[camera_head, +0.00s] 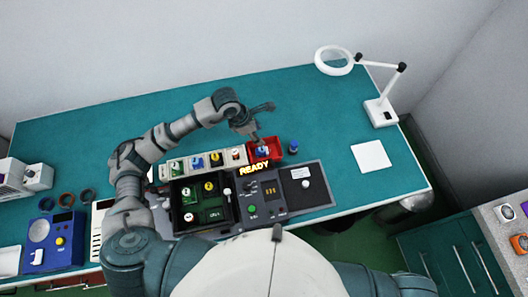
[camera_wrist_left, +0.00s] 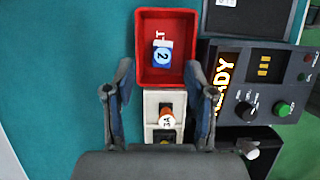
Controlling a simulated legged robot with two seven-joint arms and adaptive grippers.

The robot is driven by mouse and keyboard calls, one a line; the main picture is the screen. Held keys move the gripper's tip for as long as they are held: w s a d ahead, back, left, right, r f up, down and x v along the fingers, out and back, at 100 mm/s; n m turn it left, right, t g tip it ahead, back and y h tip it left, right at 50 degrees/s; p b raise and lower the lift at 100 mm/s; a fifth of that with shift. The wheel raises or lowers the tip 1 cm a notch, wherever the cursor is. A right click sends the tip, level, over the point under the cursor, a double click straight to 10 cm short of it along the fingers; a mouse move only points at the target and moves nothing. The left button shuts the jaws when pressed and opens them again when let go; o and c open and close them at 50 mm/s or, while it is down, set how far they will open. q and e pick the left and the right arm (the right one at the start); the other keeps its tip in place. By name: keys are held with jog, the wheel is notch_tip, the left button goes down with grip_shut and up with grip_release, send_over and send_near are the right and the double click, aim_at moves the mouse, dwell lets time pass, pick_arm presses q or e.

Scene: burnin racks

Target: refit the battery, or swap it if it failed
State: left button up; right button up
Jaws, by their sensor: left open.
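My left gripper (camera_head: 263,123) is open and empty above the parts row; its two fingers also show in the left wrist view (camera_wrist_left: 160,78). Just beyond the fingertips stands a red bin (camera_wrist_left: 141,62), also in the head view (camera_head: 276,143). A blue and white piece marked 2 (camera_wrist_left: 162,54) lies in the bin; whether it is the battery I cannot tell. A pale tray (camera_wrist_left: 150,98) with an orange-topped piece (camera_wrist_left: 167,117) lies between my fingers. An open dark unit with a green board (camera_head: 211,204) holds several parts. My right gripper is out of view.
A control panel (camera_head: 260,194) has knobs, a green button and a lit READY sign (camera_head: 254,169). A small blue piece (camera_head: 293,147) stands right of the bin. A lamp (camera_head: 381,112) and white sheet (camera_head: 371,156) are at right. The back of the bench is clear.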

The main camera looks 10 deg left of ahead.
pick_arm(q)
jog(key=v, duration=1.1)
jog(key=shift+r, duration=0.15)
